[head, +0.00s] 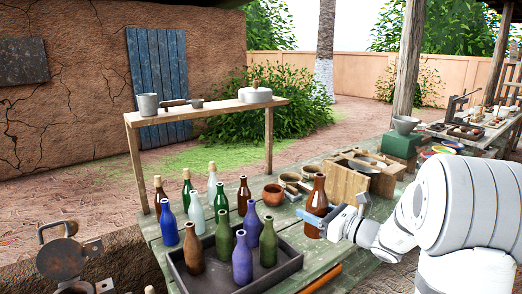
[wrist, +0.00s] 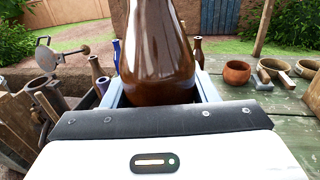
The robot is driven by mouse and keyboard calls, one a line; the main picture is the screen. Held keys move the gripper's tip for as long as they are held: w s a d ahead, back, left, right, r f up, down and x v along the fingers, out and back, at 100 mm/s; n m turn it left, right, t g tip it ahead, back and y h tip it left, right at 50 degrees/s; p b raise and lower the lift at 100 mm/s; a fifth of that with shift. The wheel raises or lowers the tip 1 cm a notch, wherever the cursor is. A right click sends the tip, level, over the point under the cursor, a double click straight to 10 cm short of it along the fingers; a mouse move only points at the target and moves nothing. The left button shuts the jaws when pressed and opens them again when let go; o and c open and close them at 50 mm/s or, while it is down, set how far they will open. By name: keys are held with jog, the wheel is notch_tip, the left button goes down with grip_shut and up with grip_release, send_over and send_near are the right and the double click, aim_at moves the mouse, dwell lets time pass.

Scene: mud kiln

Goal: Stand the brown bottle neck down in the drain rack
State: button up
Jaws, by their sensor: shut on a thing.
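The brown bottle (head: 318,192) is upright, neck up, near the table's right front edge. My gripper (head: 312,219) is shut around its lower body. In the wrist view the bottle (wrist: 158,50) stands between the two pale fingers, its neck cut off by the top edge. I cannot tell whether its base touches the table. No drain rack is clearly recognisable.
Several corked and open bottles (head: 221,203) stand behind the tray. A clay pot (head: 273,194), small bowls (head: 313,171) and a wooden box (head: 347,182) are behind the held bottle. A raised shelf (head: 214,109) spans the back. A little green tabletop (head: 318,257) is bare right of the tray.

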jog(key=s+f+m+t+h, duration=0.1)
jog(key=f, duration=0.8)
jog(key=s+d+f+m+t+h, duration=0.1)
jog(key=f+h, duration=0.1)
jog(key=f, duration=0.7)
jog(key=s+f+m+t+h, duration=0.1)
jog(key=s+f, duration=0.1)
jog(key=f, duration=0.7)
jog(key=shift+d+f+m+t+h, duration=0.15)
jog(key=shift+f+m+t+h, duration=0.15)
jog(key=shift+f+m+h, duration=0.1)
notch_tip(320, 180, up, 12)
jog(key=p, duration=0.8)
jog(key=shift+r, duration=0.15)
jog(key=m+p, duration=0.7)
jog(key=m, duration=1.1)
